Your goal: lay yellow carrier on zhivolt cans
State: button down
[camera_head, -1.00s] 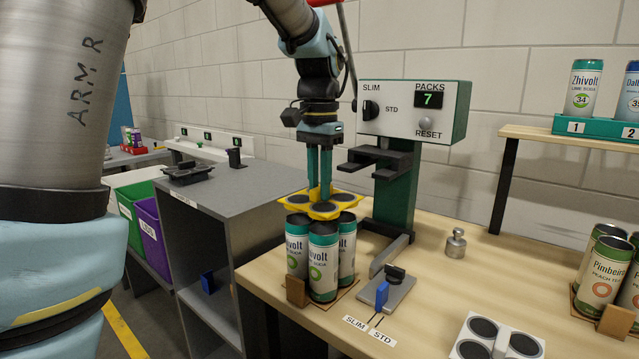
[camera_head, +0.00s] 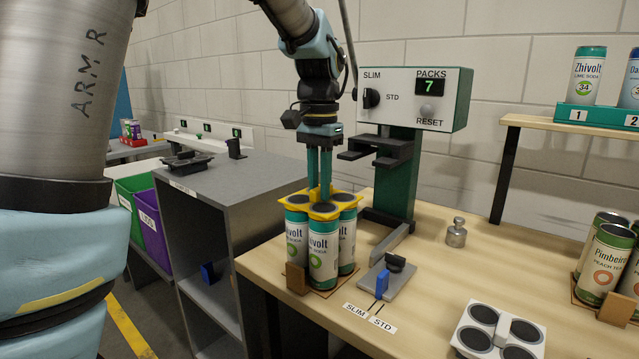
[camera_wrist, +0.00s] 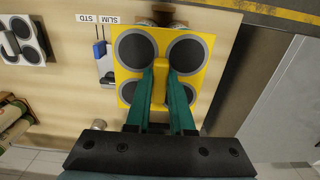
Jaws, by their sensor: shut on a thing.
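The yellow carrier (camera_head: 308,196), a plate with several dark round cups, sits level on the tops of the Zhivolt cans (camera_head: 323,252). Its near edge hangs around the can tops. The cans stand upright in a tight group on a brown base by the bench's front edge; the far ones are partly hidden. My gripper (camera_head: 319,193) points straight down from above, its green fingers shut on the carrier's middle handle.
The green press (camera_head: 415,98) with a display reading 7 stands just behind. A slide switch (camera_head: 382,285) marked SLIM and STD is right of the cans. A white-and-black carrier (camera_head: 505,330), a metal weight (camera_head: 456,233) and Pimbeira cans (camera_head: 606,262) lie farther right.

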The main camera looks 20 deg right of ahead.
jog(key=c, duration=0.7)
grip_release()
notch_tip(320, 180, up, 11)
jog(key=b, duration=0.1)
jog(key=shift+f, duration=0.1)
